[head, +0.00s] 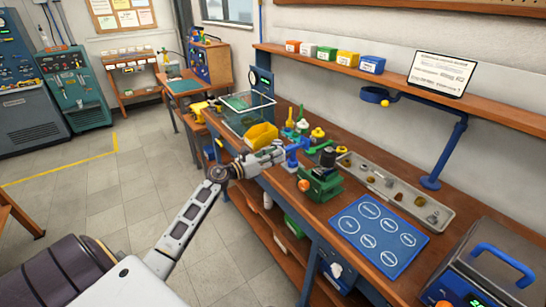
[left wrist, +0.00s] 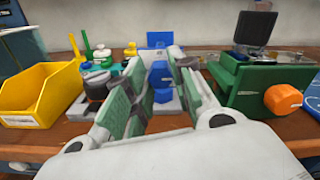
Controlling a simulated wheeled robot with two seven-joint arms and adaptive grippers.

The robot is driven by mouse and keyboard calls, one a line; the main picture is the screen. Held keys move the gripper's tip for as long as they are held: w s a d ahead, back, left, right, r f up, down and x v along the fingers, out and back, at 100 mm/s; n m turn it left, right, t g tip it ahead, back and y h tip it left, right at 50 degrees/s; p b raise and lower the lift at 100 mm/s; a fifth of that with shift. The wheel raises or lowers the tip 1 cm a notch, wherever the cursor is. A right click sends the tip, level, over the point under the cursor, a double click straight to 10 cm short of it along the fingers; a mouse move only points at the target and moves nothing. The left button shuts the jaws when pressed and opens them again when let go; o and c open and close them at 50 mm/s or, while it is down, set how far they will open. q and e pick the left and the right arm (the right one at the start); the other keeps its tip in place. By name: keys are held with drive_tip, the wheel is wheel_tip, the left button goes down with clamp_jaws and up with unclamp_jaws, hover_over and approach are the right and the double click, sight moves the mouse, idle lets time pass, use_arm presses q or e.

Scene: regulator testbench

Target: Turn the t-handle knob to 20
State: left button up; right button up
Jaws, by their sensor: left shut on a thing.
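The blue t-handle knob (left wrist: 161,76) sits between the fingers of my left gripper (left wrist: 160,92) in the left wrist view. A blue plate stands upright just behind it. In the head view, my left gripper (head: 284,153) reaches over the bench's front edge to the blue fixture (head: 294,148). The gripper is shut on the blue knob, and its fingers hide part of the knob's sides. No scale or number on the knob can be read. My right gripper is not in view.
A yellow bin (head: 261,136) stands close on the left. A green vise (head: 320,184) with an orange knob (left wrist: 283,99) stands close on the right. Several coloured valve knobs (head: 302,124) stand behind. A grey parts tray (head: 395,190) and blue mat (head: 378,236) lie further right.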

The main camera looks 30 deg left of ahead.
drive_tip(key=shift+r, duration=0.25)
use_arm(q)
drive_tip(key=n+p, duration=1.3)
drive_tip(key=n, duration=0.5)
drive_tip(key=shift+a+f, duration=0.1)
drive_tip(key=shift+f, duration=0.05)
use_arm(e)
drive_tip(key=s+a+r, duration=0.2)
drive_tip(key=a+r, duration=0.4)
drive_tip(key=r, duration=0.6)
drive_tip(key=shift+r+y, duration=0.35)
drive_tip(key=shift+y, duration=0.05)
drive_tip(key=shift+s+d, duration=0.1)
